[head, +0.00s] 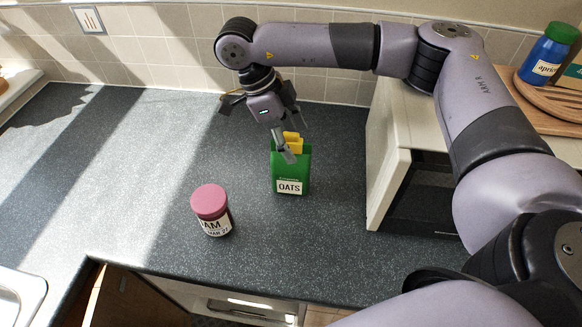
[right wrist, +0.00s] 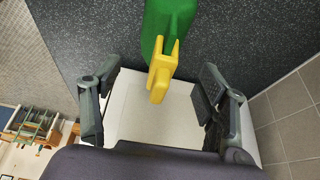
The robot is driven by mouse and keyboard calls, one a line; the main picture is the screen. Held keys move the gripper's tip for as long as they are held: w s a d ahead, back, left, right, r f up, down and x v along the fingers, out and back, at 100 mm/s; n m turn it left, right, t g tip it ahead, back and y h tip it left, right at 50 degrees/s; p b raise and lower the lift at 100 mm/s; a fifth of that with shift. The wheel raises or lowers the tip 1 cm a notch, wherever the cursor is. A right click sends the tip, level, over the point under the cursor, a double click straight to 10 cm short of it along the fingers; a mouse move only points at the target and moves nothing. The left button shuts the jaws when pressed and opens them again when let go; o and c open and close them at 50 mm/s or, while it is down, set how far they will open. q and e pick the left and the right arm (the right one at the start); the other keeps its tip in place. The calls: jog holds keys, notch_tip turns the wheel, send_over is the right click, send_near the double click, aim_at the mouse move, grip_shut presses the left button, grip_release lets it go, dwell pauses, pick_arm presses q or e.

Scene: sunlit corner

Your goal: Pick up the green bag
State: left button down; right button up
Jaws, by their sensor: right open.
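The green bag (head: 291,170), labelled OATS, stands upright on the dark counter, with a yellow clip (head: 293,142) on its top. My right gripper (head: 295,139) is just above and behind it, pointing down, with a finger in front of the clip in the head view. In the right wrist view, the open right gripper (right wrist: 155,82) has its fingers apart on either side. The yellow clip (right wrist: 162,72) shows between and slightly beyond them, and part of the green bag (right wrist: 168,22) is at the top. Nothing is gripped. My left gripper is not in view.
A jam jar (head: 212,211) with a pink lid stands left of the bag. A white microwave (head: 392,165) is close on the right. A blue jar (head: 547,55) stands on a wooden board at the far right. The counter at left is clear.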

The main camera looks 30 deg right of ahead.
aim_at(297, 156)
jog(key=shift+s+d+f+p, duration=0.1)
jog(key=shift+f+p, duration=0.3)
jog(key=shift+f, duration=0.05)
jog(key=x, duration=0.1)
jog(key=p+x, duration=0.2)
jog(key=shift+f, duration=0.9)
grip_shut()
